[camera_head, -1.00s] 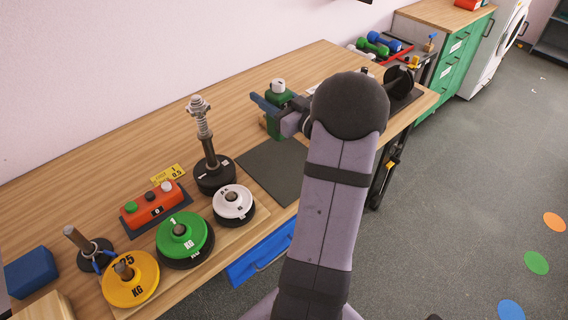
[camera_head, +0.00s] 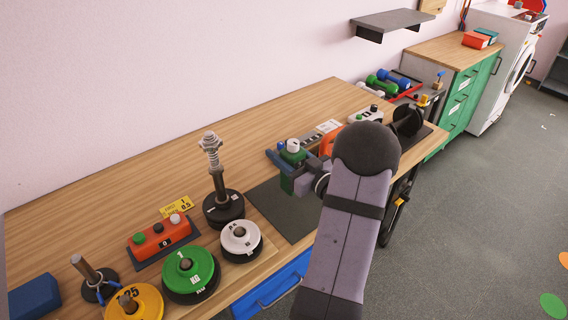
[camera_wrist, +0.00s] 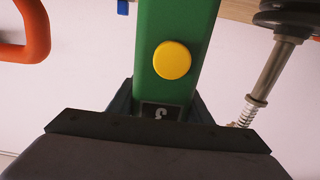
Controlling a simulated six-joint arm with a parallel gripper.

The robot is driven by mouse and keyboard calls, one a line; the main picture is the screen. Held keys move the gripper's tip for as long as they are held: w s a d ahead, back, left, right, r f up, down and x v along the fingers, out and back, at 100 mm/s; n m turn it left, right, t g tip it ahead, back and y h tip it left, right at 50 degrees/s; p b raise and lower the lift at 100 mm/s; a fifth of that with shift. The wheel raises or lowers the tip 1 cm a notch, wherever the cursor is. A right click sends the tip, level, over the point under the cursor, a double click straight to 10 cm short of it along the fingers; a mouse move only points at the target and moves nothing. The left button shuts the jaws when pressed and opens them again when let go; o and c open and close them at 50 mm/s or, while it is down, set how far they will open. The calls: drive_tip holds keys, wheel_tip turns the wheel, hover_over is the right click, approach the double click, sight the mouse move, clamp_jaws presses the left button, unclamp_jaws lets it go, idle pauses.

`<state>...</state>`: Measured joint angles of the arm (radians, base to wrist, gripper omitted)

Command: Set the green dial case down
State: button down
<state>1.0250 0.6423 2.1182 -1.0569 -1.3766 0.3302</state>
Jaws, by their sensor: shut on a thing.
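My gripper (camera_head: 291,172) is shut on the green dial case (camera_head: 287,183), a narrow green block with a white knob on top in the head view. In the wrist view the case (camera_wrist: 178,28) stands between my fingers (camera_wrist: 160,105), with a round yellow button and a dark label marked with a digit on its face. In the head view the case is over the back part of the dark mat (camera_head: 283,215). My gripper hides part of it, and I cannot tell whether its underside touches the mat.
Left of the mat stand a spring-topped post (camera_head: 215,175), a white plate (camera_head: 241,237), a green plate (camera_head: 187,268), a yellow plate (camera_head: 147,300) and an orange button box (camera_head: 160,239).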

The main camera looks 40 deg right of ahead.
drive_tip(key=shift+f, duration=2.15)
drive_tip(key=c, duration=0.9)
unclamp_jaws()
drive_tip(key=shift+s, duration=0.1)
drive_tip(key=s+b, duration=0.2)
drive_tip(key=s, duration=1)
drive_tip(key=shift+b, duration=0.4)
